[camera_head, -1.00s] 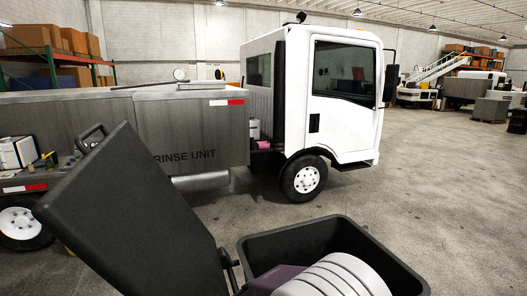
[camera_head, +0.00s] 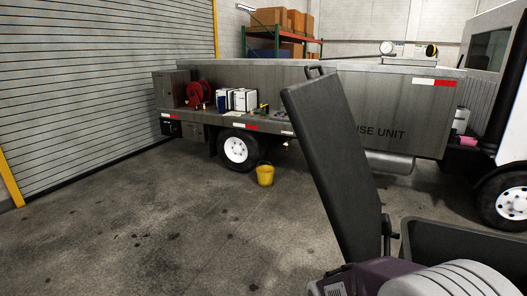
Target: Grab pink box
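A small pink object (camera_head: 468,141), which looks like the pink box, sits low in the gap between the grey truck body and the white cab, at the right of the head view. It is small in the picture and partly hidden, so its full shape cannot be told. A white container (camera_head: 461,119) stands just above and behind it. Neither of my grippers is in view.
The grey truck (camera_head: 300,95) carries a red hose reel (camera_head: 199,93) and white boxes on its side shelf. A yellow bucket (camera_head: 265,175) stands by the rear wheel. A dark upright lid (camera_head: 332,160) and open bin (camera_head: 450,243) fill the near right. The left floor is clear.

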